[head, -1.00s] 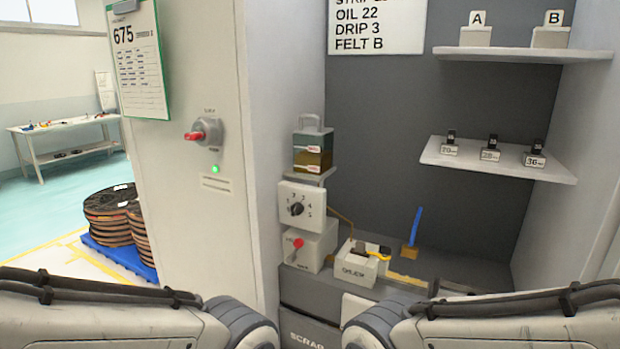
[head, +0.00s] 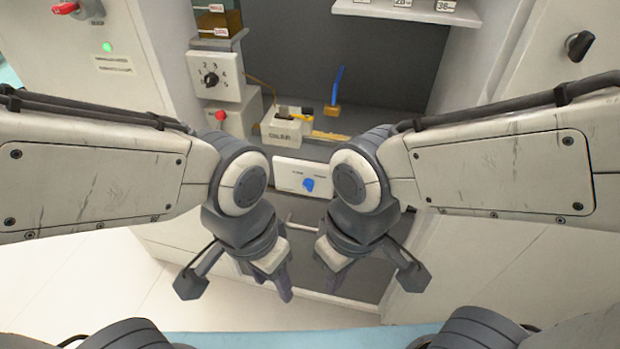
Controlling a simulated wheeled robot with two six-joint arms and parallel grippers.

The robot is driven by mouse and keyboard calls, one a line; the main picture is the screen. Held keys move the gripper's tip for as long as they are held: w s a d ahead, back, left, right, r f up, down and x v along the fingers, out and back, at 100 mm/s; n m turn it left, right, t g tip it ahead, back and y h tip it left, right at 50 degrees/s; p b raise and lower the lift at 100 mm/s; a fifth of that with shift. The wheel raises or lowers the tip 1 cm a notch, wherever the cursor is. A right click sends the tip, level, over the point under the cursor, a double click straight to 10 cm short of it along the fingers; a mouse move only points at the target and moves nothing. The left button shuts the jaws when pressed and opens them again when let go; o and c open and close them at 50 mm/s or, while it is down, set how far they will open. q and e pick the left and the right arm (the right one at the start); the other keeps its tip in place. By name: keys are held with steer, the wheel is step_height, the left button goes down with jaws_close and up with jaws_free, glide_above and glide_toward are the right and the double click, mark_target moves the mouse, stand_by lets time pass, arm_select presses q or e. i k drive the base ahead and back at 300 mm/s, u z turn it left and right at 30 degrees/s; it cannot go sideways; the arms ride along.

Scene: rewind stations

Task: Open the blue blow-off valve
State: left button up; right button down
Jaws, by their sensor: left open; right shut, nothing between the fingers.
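The blue valve handle (head: 309,185) sits on a white label panel (head: 288,174) on the front of the station, below the worktop and in the gap between my two arms. The lettering above the handle is too small to read. My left gripper (head: 272,284) is open and empty, pointing down, below and left of the handle. My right gripper (head: 334,282) is shut and empty, below and slightly right of the handle. Both grippers are apart from the handle. The right end of the panel is hidden behind my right arm.
Above on the worktop are a white COLOUR box (head: 283,130), a numbered dial box (head: 215,75), a red knob (head: 221,115) and a blue-handled brush (head: 336,92). A red switch (head: 66,8) is at upper left and a black knob (head: 578,45) at upper right. A horizontal bar crosses behind the grippers.

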mark_target(308, 184)
steer(key=z, duration=2.15)
steer(key=k, duration=0.9)
steer(key=u, duration=1.7)
steer(key=i, duration=0.5)
steer(key=z, duration=0.05)
